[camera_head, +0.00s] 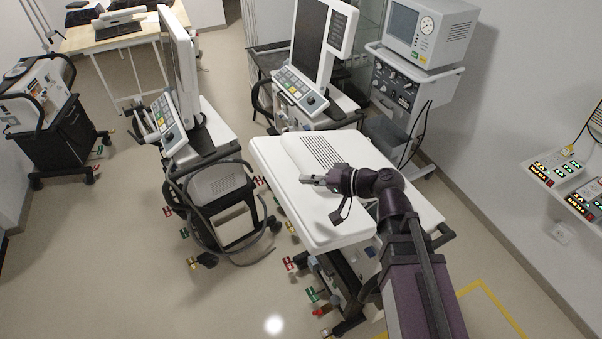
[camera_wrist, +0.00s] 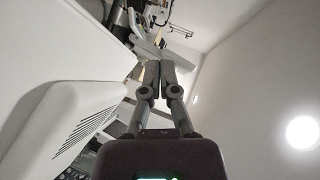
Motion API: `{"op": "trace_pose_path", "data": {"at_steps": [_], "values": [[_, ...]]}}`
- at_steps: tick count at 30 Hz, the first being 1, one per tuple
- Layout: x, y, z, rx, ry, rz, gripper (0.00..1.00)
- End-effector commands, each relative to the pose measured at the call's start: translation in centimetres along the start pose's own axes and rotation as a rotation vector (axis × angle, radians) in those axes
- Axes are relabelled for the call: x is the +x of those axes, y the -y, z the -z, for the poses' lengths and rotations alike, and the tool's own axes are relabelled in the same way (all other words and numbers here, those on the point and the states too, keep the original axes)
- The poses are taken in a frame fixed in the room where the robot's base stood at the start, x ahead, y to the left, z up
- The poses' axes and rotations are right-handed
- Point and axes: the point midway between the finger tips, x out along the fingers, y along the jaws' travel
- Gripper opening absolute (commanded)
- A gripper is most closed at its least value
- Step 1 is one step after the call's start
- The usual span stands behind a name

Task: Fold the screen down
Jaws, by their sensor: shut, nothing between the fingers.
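The nearest ventilator's screen (camera_head: 285,190) is a broad white panel with its vented back facing up. It lies roughly flat over its wheeled cart, and its display side is hidden. Its exact tilt is hard to judge. My gripper (camera_head: 304,179) is shut and empty, and appears in front of the panel's vented hump in the head view. I cannot tell whether it touches the panel. In the wrist view my closed fingers (camera_wrist: 161,68) point away from me, with the white panel (camera_wrist: 45,50) and its slotted hump (camera_wrist: 70,125) to their left.
Two other ventilators with upright screens (camera_head: 178,55) (camera_head: 310,40) stand behind and left. A monitor on a cart (camera_head: 428,35) stands by the right wall. Hoses loop near the left ventilator. A black cart (camera_head: 50,130) stands far left. Floor at lower left is clear.

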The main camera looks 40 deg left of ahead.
Motion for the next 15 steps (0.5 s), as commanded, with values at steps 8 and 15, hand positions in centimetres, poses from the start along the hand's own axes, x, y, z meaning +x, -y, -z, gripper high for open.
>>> {"op": "trace_pose_path", "data": {"at_steps": [8,15], "values": [[-2.6,1.8,-0.5,0.001,-0.001,0.0,0.0],[-3.4,2.1,-0.6,0.001,-0.001,0.0,0.0]]}}
